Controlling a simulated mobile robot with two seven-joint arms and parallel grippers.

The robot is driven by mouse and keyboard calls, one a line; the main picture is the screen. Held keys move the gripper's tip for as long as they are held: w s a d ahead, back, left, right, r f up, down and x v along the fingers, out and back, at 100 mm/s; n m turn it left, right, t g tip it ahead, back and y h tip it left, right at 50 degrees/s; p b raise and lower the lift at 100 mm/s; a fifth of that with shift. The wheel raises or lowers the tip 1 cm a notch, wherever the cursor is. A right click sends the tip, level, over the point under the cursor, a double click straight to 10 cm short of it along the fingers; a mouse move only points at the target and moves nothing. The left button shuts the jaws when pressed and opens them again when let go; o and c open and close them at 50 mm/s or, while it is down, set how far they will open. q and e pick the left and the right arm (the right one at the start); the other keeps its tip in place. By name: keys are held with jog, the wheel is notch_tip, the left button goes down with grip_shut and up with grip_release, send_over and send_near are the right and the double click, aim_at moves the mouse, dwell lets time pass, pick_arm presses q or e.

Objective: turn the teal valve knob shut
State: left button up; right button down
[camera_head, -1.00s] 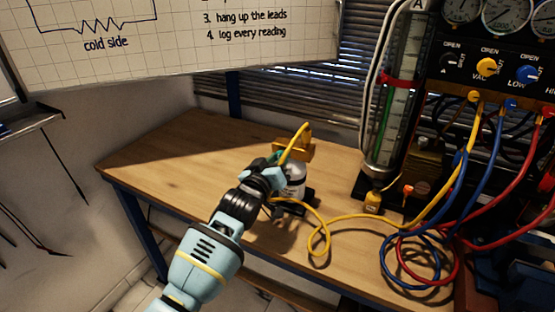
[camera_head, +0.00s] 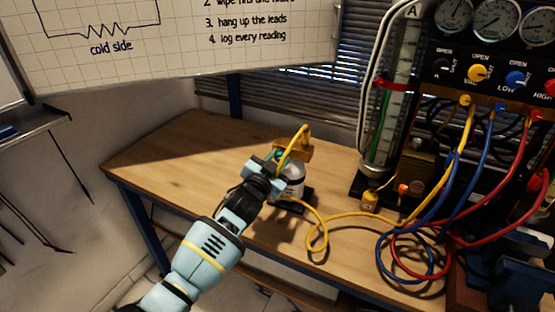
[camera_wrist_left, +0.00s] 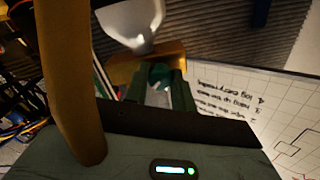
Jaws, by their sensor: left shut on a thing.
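The teal valve knob (camera_wrist_left: 158,72) is on the side of a brass valve block (camera_head: 295,149), which also shows in the left wrist view (camera_wrist_left: 120,68). The block tops a pale canister (camera_head: 293,180) standing upright on the bench. My left gripper (camera_head: 271,164) is at the block's left side. In the left wrist view its fingers (camera_wrist_left: 157,88) are shut on the knob, one on each side. In the head view only a sliver of teal shows beyond the fingers. My right gripper is in neither view.
A yellow hose (camera_head: 319,236) loops over the bench and up to the valve, passing close by my left gripper. It crosses the left wrist view (camera_wrist_left: 70,80). The gauge panel (camera_head: 490,70) and coiled hoses fill the right. The bench's left part (camera_head: 180,165) is clear.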

pick_arm(q)
jog(key=m, duration=0.3)
jog(key=shift+m, duration=2.3)
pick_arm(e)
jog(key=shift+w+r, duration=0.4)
pick_arm(q)
jog(key=shift+f, duration=0.1)
jog(key=o, duration=1)
jog(key=shift+a, duration=0.1)
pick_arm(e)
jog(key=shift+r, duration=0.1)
